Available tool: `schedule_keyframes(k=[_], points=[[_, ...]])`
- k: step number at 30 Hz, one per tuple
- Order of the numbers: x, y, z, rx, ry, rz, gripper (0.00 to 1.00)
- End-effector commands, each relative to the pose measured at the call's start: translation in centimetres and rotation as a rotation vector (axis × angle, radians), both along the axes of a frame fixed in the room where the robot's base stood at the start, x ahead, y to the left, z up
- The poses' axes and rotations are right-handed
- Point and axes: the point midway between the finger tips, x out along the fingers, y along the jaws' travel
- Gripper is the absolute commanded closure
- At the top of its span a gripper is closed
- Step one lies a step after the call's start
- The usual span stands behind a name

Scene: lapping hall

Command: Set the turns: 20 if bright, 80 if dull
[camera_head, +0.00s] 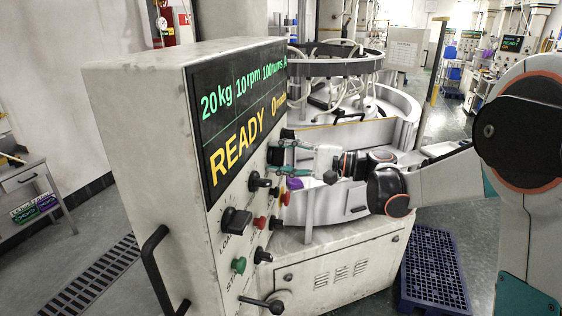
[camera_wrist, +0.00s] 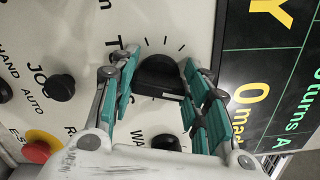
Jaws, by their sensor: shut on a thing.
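The grey control cabinet (camera_head: 137,140) carries a display (camera_head: 238,110) reading "20kg 10rpm 100turns A" with "READY 0" below. In the wrist view, a black knob (camera_wrist: 160,80) sits on the panel with tick marks around it; a label starting with "T" is partly hidden. My gripper (camera_wrist: 160,72) has its green fingers on both sides of this knob and is shut on it. In the head view, my gripper (camera_head: 281,157) reaches the panel at the display's lower right and hides most of that knob. I see no bright or dull part clearly.
Nearby on the panel are a black jog knob (camera_wrist: 61,87), a red emergency button on yellow (camera_wrist: 36,150), a LOAD knob (camera_head: 235,221) and a green button (camera_head: 239,265). The round lapping machine (camera_head: 335,65) stands behind. A blue pallet (camera_head: 435,270) lies on the floor.

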Motion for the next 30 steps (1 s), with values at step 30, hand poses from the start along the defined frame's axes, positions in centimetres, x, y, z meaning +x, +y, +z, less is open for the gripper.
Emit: schedule_keyframes(k=[30], points=[[-0.08,0.00,-0.48,-0.143,-0.554,0.002,0.81]])
